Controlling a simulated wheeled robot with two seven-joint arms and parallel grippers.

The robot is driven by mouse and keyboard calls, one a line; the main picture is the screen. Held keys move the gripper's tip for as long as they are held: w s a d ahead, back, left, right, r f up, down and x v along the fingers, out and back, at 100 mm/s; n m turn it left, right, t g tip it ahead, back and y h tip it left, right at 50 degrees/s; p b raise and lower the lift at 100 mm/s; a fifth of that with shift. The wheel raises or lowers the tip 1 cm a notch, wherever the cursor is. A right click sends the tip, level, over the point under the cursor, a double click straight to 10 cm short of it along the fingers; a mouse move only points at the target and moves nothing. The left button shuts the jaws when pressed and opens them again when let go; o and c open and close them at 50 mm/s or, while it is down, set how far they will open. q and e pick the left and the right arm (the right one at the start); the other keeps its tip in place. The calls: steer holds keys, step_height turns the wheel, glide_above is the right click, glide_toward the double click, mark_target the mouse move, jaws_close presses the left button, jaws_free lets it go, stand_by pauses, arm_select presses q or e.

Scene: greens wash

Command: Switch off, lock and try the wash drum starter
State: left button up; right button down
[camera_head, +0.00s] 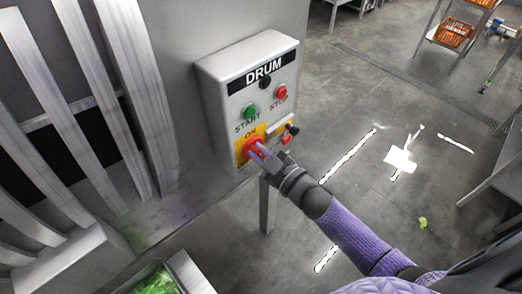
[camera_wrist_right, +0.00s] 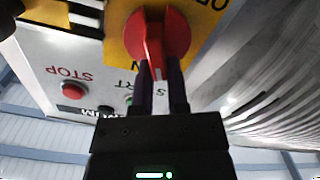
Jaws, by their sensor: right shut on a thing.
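The grey drum starter box (camera_head: 228,98) has a DRUM label, a green START button (camera_head: 250,111) and a red STOP button (camera_head: 281,92). My right gripper (camera_head: 262,152) is shut on the red rotary switch handle (camera_head: 250,149), which sits on a yellow plate. In the right wrist view, my right gripper's fingers (camera_wrist_right: 163,92) pinch the red handle (camera_wrist_right: 154,40) from both sides. The handle appears to point toward the ON mark, which it partly covers. A small red item (camera_head: 286,139), perhaps a padlock, is beside the switch. My left gripper is not in view.
The slatted metal drum (camera_head: 135,90) stands left of the box. A bin of greens (camera_head: 155,281) is at the bottom left. A rack with orange crates (camera_head: 455,33) is at the far right. The floor (camera_head: 350,110) right of the box is mostly open.

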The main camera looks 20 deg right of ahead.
steer(key=n, duration=0.3)
steer(key=shift+s+a+f+n+b, duration=0.1)
steer(key=shift+a+f+n+b, duration=0.1)
steer(key=shift+f+n+b, duration=0.15)
steer(key=n+b, duration=0.1)
steer(key=n, duration=0.5)
steer(key=f+n+b, duration=0.1)
steer(key=n, duration=0.2)
steer(key=shift+s+a+b, duration=0.1)
steer(key=shift+a+b, duration=0.15)
steer(key=shift+b, duration=0.1)
steer(key=c, duration=0.6)
jaws_free()
steer(key=b+v, duration=0.1)
steer(key=v, duration=0.9)
